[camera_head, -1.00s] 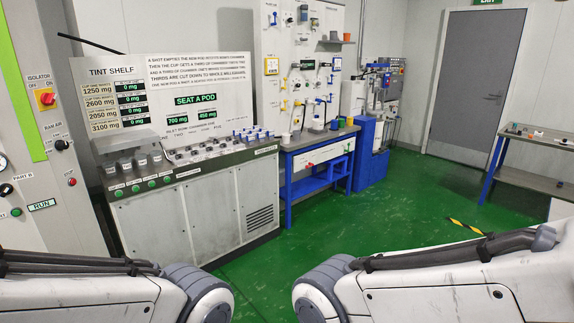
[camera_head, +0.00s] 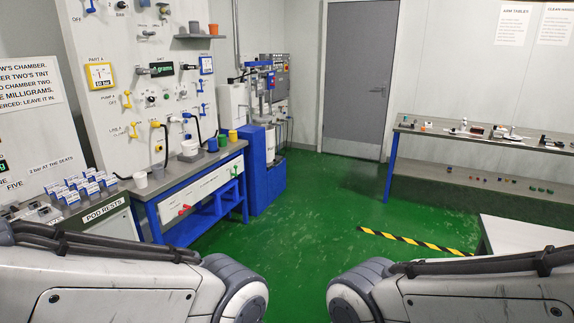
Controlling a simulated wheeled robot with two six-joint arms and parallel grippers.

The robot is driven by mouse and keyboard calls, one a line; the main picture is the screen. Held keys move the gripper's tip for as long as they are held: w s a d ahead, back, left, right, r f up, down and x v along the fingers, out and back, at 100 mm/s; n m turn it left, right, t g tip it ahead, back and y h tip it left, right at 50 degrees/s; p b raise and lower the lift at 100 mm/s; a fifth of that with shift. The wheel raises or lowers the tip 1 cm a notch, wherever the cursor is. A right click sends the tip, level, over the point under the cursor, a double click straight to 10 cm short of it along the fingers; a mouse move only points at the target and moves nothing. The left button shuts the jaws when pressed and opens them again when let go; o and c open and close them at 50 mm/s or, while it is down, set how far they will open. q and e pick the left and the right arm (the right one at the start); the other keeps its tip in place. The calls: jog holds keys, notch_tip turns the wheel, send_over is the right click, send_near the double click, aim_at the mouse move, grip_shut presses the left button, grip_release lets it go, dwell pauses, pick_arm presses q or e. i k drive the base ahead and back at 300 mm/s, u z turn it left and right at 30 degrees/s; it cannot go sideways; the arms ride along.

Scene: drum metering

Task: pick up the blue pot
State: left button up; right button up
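A small blue pot (camera_head: 212,145) stands upright on the workbench (camera_head: 168,184) against the back wall, left of centre in the head view. A yellow pot (camera_head: 233,136) stands to its right, and a whitish container (camera_head: 190,147) stands to its left. My two arms come in low from the left and right edges. Neither gripper is in view, and both are well away from the pot as far as the visible arm parts show.
A white cup (camera_head: 140,179) stands at the bench's left end, near several blue-and-white pods. A blue machine stand (camera_head: 264,178) is right of the bench. A side table (camera_head: 480,140) with small items is at the right. Green floor (camera_head: 310,215) lies clear between.

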aim_at(213, 144)
jog(key=z, duration=0.2)
jog(key=i, duration=2.1)
jog(key=u, duration=0.3)
jog(key=i, duration=2.15)
jog(key=u, duration=1)
jog(key=i, duration=1.35)
jog(key=u, duration=0.4)
